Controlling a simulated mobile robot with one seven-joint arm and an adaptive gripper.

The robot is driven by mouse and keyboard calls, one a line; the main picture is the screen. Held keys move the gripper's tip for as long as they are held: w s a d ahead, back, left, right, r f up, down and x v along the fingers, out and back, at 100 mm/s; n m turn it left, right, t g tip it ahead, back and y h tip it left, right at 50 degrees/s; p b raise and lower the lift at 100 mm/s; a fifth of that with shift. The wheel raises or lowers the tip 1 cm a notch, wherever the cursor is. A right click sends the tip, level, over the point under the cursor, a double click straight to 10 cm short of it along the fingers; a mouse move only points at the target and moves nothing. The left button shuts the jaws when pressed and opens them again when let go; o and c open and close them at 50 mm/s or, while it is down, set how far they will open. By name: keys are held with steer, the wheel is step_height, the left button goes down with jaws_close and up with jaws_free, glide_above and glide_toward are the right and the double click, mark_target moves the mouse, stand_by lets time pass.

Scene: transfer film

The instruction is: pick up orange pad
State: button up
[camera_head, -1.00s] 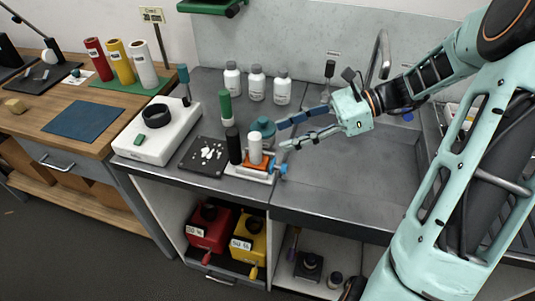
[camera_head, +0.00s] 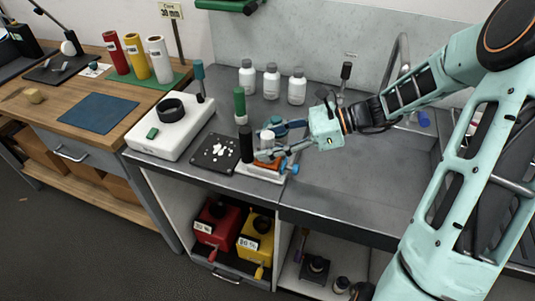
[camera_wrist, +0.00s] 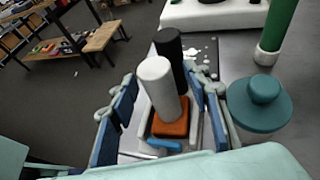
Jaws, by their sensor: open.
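The orange pad (camera_wrist: 171,126) lies on a white tray (camera_head: 245,168) on the grey counter. A white cylinder (camera_wrist: 158,85) stands on or right against the pad; I cannot tell which. A black cylinder (camera_head: 246,143) stands just behind it, in the wrist view. My gripper (camera_head: 268,144) is open. In the wrist view my gripper (camera_wrist: 165,115) has its blue-padded fingers on either side of the white cylinder and the pad. In the head view the fingers partly hide the cylinder and pad.
A teal round lid (camera_wrist: 260,101) is close beside the right finger in the wrist view. A green cylinder (camera_head: 240,105), white bottles (camera_head: 271,82), a black board with white bits (camera_head: 214,151) and a white device (camera_head: 172,138) stand nearby. The sink (camera_head: 375,165) lies to the right.

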steer(key=shift+a, duration=0.1)
jaws_close()
stand_by(0.3)
